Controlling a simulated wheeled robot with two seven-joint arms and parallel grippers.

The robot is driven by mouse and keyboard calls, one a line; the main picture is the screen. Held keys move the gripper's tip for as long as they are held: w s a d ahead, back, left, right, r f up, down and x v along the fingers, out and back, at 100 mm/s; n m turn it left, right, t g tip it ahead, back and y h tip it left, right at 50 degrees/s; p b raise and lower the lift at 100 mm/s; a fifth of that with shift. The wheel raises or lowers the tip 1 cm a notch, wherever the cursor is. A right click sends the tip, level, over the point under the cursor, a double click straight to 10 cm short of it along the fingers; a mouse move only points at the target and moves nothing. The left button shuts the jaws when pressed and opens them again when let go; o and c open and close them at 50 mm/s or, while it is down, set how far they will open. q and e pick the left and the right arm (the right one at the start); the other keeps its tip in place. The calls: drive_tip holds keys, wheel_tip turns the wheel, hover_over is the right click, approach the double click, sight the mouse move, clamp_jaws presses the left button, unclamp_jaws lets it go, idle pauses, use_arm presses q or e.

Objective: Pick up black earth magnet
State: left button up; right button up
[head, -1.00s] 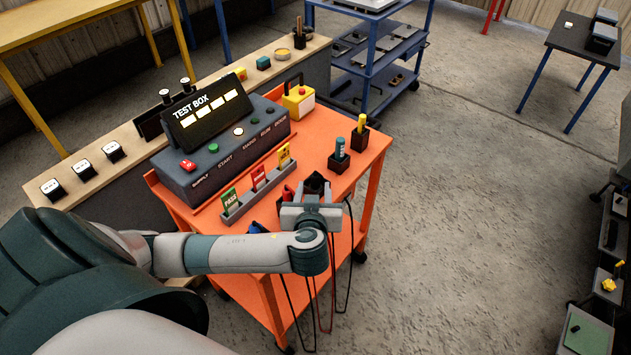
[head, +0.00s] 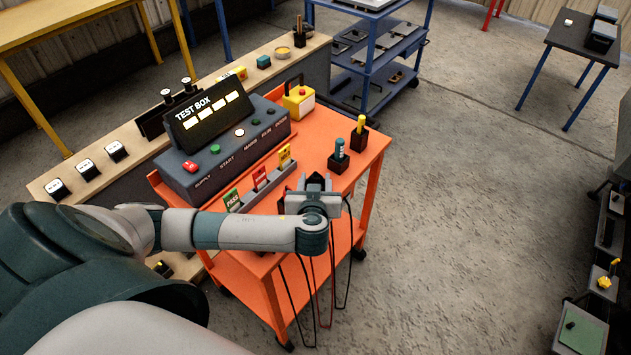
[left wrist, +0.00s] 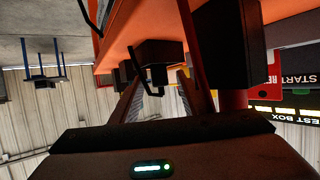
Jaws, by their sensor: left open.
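My left gripper (head: 317,184) is low over the front part of the orange cart's top in the head view. A black block with a dark curved loop, which looks like the black earth magnet (left wrist: 158,52), stands on the orange top just beyond the fingertips, roughly lined up with the gap. In the head view the gripper mostly hides it. My right gripper is not in view.
The grey test box (head: 225,150) and a rack of cards (head: 260,183) stand left of the gripper. A teal-topped holder (head: 339,158) and a yellow-topped holder (head: 360,134) stand behind it. A red part (left wrist: 236,98) is close beside the fingers. Leads hang off the cart's front (head: 268,262).

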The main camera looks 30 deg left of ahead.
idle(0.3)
use_arm(q)
clamp_jaws()
idle(0.3)
drive_tip(key=shift+r, duration=0.4)
drive_tip(key=s+d+r+b, duration=0.2)
drive_tip(key=d+r+b, duration=0.2)
drive_tip(key=d+r, duration=0.6)
drive_tip(key=shift+s+d, duration=0.2)
drive_tip(key=shift+d, duration=0.5)
